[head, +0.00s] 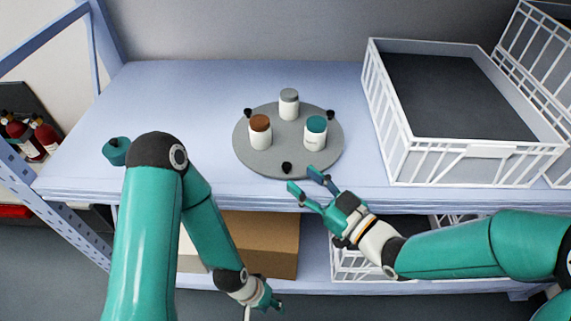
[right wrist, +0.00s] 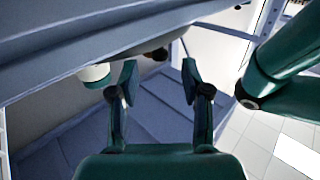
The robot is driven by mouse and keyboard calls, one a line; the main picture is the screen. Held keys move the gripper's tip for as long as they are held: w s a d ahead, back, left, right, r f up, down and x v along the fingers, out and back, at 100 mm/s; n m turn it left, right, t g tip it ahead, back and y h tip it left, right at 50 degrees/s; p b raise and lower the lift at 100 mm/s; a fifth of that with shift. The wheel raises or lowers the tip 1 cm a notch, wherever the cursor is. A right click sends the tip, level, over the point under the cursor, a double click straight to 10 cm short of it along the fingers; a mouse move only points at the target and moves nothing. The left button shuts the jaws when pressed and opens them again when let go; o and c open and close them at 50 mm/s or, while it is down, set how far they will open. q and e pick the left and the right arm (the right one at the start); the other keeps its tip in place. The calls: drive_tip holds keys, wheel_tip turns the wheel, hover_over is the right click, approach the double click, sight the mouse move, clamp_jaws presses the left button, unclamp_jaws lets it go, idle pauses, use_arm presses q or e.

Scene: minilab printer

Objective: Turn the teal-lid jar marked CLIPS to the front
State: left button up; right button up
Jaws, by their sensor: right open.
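The teal-lid jar (head: 315,133) stands upright on the right side of a round grey turntable (head: 275,162) on the shelf. A faint mark shows low on its white side, too small to read. A white jar with a teal lid also shows in the right wrist view (right wrist: 95,75), partly cut off by the turntable's edge. My right gripper (head: 305,180) is open and empty at the shelf's front edge, in front of the turntable and close to its front black knob (head: 287,167). My left gripper (head: 270,303) hangs low in front of the shelf; its fingers are unclear.
A brown-lid jar (head: 260,134) and a grey-lid jar (head: 288,105) share the turntable. Two more black knobs (head: 248,112) (head: 331,114) sit at its rim. A white crate (head: 440,180) stands to the right.

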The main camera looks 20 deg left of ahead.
sight(290, 170)
drive_tip(key=x, duration=0.6)
drive_tip(key=shift+c, duration=0.4)
clamp_jaws()
